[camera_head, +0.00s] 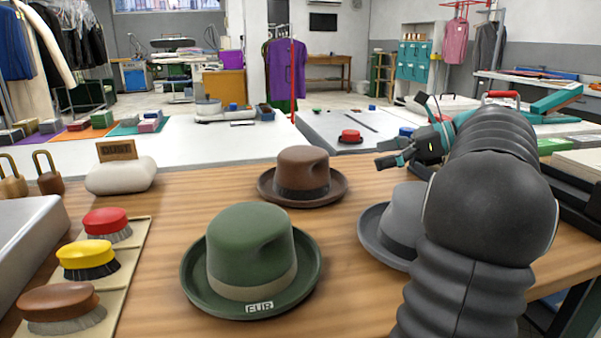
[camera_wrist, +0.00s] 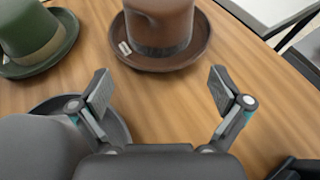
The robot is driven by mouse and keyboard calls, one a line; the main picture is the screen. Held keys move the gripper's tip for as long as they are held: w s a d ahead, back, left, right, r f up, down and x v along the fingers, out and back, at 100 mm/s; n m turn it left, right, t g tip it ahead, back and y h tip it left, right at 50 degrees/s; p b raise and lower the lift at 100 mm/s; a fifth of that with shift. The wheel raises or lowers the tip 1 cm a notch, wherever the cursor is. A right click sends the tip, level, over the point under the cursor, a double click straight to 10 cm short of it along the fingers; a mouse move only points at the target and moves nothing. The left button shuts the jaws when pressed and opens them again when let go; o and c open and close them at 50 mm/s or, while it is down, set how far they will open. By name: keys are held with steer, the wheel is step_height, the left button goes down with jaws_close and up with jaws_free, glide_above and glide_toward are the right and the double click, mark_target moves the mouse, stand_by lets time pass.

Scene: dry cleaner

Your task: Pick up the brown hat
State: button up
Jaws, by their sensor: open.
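The brown hat (camera_head: 302,172) stands upright on the wooden table, behind the green hat (camera_head: 250,255) and the grey hat (camera_head: 395,225). It has a dark band. My gripper (camera_head: 402,152) is to the right of the brown hat in the head view. In the wrist view my gripper (camera_wrist: 160,90) has its fingers wide apart with bare table between them. My arm hides part of the grey hat.
Brushes with red (camera_head: 107,221), yellow (camera_head: 86,255) and brown (camera_head: 58,300) backs sit on a tray at the left. A white block with a sign (camera_head: 120,175) stands behind them. In the wrist view, the grey hat (camera_wrist: 110,118) lies under my left finger.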

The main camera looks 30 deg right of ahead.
mark_target(331, 167)
steer(key=b+x, duration=0.1)
steer(key=x, duration=1)
steer(key=shift+w+a, duration=0.2)
steer(key=shift+a, duration=0.05)
jaws_close()
